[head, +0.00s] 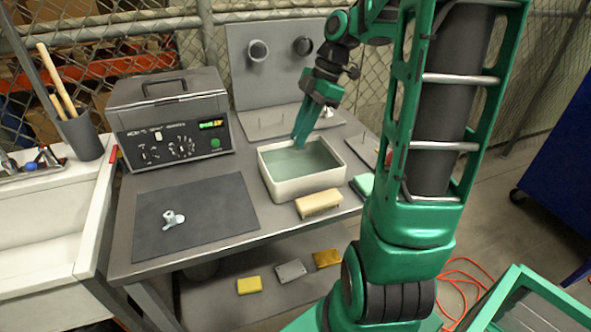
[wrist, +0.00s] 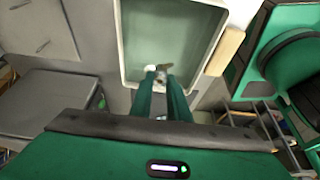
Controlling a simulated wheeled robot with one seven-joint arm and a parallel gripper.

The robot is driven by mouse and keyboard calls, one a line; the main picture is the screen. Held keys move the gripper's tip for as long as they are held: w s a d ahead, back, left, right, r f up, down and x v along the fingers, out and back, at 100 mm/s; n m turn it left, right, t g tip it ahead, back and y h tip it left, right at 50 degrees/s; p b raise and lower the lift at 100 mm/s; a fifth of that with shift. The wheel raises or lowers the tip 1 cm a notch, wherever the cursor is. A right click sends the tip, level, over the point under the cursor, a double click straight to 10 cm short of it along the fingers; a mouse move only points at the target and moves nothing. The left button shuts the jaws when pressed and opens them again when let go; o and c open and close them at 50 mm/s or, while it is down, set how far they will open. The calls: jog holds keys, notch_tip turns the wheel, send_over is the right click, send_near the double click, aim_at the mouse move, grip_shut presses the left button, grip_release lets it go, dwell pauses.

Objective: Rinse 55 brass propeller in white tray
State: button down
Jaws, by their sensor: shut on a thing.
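The white tray (head: 303,188) stands on the bench, filled with pale greenish water. My gripper (head: 299,138) points down over the tray's far side, fingertips at about the water. In the wrist view my gripper (wrist: 162,78) is shut on a small brass-coloured propeller (wrist: 167,69), just inside the wall of the white tray (wrist: 222,42). A pale bit shows beside the left fingertip. In the head view I cannot make out the held propeller; whether it is under the water is unclear.
A pale grey propeller (head: 173,218) lies on the dark mat (head: 228,198). An ultrasonic cleaner (head: 172,118) stands behind it. A tan block (head: 318,203) sits at the tray's front and a green sponge (head: 363,184) at its right. A pegged board (head: 280,122) is behind the tray.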

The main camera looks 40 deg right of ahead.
jog(key=shift+r, duration=2)
